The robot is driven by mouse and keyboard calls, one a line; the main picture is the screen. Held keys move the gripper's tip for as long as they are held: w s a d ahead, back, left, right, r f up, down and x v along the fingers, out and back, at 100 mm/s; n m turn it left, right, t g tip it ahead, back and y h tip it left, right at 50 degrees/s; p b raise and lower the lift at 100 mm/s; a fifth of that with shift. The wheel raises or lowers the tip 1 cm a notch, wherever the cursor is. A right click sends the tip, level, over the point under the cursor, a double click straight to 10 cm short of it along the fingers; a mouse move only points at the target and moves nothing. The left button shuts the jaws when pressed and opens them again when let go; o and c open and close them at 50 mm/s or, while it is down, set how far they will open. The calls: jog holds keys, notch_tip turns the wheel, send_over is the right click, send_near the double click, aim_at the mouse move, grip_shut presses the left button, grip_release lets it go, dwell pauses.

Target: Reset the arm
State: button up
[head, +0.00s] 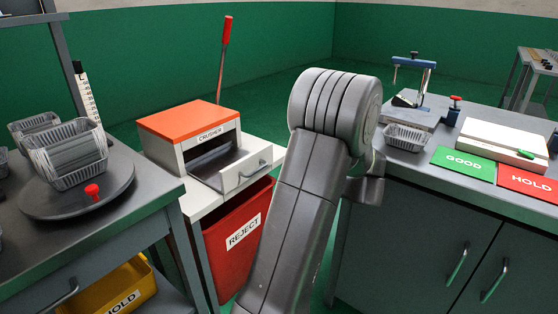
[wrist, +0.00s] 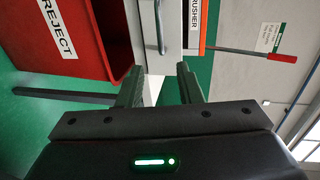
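My arm rises through the middle of the head view, its grey links bent at a large rounded joint near the top. My gripper is mostly hidden behind the arm in that view. In the wrist view my gripper (wrist: 160,84) is open, its two dark fingers apart with nothing between them. Beyond the fingers the wrist view shows the red reject bin (wrist: 88,35) and part of the crusher (wrist: 190,22), both turned sideways. No foil tray is near the fingers.
The orange-topped crusher (head: 188,121) has its drawer (head: 232,173) pulled out, left of my arm. Stacked foil trays (head: 70,153) stand on a round plate (head: 114,196) at left. Right, a counter holds a single foil tray (head: 405,139), green GOOD mat (head: 464,164) and red HOLD mat (head: 529,183).

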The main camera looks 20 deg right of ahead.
aim_at(261, 168)
jog(key=b+x, duration=0.2)
jog(key=x, duration=1.2)
jog(key=shift+a+r, duration=0.15)
jog(key=shift+a, duration=0.05)
jog(key=shift+w, duration=0.35)
jog(key=shift+s, duration=0.1)
